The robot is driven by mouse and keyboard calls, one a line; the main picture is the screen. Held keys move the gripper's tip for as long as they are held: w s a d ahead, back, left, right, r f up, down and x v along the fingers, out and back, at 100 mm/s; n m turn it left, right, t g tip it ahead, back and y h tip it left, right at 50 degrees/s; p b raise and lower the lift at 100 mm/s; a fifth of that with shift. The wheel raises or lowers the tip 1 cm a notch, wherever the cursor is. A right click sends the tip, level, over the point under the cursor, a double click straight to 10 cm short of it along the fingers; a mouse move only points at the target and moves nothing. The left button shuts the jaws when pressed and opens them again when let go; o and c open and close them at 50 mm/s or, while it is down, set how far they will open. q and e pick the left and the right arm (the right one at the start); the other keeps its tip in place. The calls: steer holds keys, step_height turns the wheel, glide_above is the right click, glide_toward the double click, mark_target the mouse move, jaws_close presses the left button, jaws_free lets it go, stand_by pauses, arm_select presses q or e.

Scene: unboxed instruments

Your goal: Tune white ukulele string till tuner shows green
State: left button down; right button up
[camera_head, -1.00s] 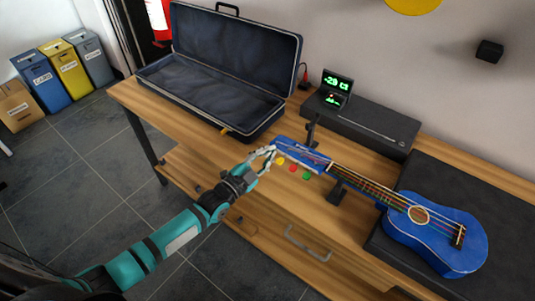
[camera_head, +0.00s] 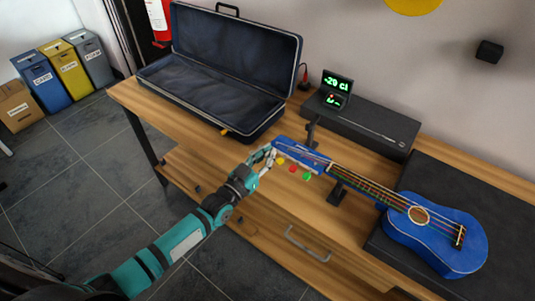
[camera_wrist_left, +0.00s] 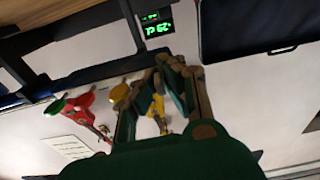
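The blue ukulele (camera_head: 432,235) lies with its neck on a stand and its headstock (camera_head: 300,154) pointing left. Yellow (camera_head: 281,161), red (camera_head: 292,169) and green (camera_head: 307,176) pegs line its near edge. My left gripper (camera_head: 271,153) is at the headstock's tip, beside the yellow peg; its fingers look parted. I cannot make out the white peg apart from the pale fingertips. The tuner display (camera_head: 337,83) reads about -29 in green digits. My right gripper is not in view.
An open dark case (camera_head: 212,100) stands behind the headstock. A dark mat (camera_head: 505,225) lies under the ukulele's body. The wooden table front (camera_head: 300,215) is clear.

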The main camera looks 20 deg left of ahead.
arm_select(q)
steer(key=shift+n, duration=0.5)
steer(key=c, duration=1.5)
jaws_free()
